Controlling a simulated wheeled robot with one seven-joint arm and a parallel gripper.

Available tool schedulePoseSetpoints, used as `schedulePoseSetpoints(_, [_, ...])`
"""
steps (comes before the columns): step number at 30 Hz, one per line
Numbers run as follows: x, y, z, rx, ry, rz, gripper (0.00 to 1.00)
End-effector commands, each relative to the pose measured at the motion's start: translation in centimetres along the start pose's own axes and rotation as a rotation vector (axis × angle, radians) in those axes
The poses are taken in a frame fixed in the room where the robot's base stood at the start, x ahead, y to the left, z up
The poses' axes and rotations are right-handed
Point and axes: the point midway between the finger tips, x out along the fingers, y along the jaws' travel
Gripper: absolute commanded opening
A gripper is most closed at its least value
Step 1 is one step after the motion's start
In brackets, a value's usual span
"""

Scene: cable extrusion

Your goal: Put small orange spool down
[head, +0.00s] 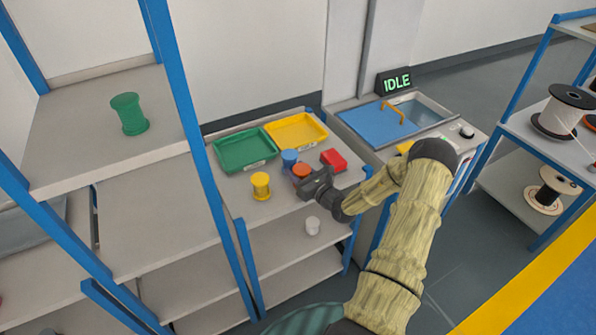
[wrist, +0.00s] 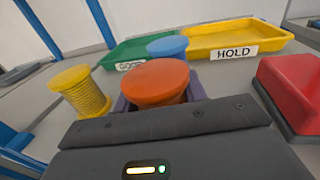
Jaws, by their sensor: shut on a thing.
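The small orange spool (head: 301,170) is in my gripper (head: 308,184) above the table's top shelf, among other spools. In the wrist view the orange spool (wrist: 156,84) stands upright just beyond the gripper's dark body, and purplish finger parts (wrist: 120,103) show on both sides of it. The jaws are shut on it. Its lower part is hidden by the gripper, so I cannot tell whether it touches the shelf.
A blue spool (head: 289,158) is close behind, and a yellow spool (head: 261,186) is to the left. A red block (head: 333,160) lies right. Green (head: 222,154) and yellow (head: 321,124) trays are at the back.

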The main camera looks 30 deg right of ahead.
Motion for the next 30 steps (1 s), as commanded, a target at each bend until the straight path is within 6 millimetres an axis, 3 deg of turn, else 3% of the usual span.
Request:
schedulePoseSetpoints(9, [0.0, 0.0, -0.2, 0.000, -0.001, 0.000, 0.17])
schedulePoseSetpoints(10, [0.0, 0.0, -0.2, 0.000, 0.000, 0.001, 0.47])
schedulePoseSetpoints(12, [0.0, 0.0, -0.1, 0.000, 0.000, 0.000, 0.61])
schedulePoseSetpoints(13, [0.0, 0.0, -0.1, 0.000, 0.000, 0.000, 0.63])
schedulePoseSetpoints(23, [0.0, 0.0, 0.1, -0.001, -0.001, 0.000, 0.63])
schedulePoseSetpoints(30, [-2.7, -0.1, 0.1, 0.001, 0.001, -0.002, 0.63])
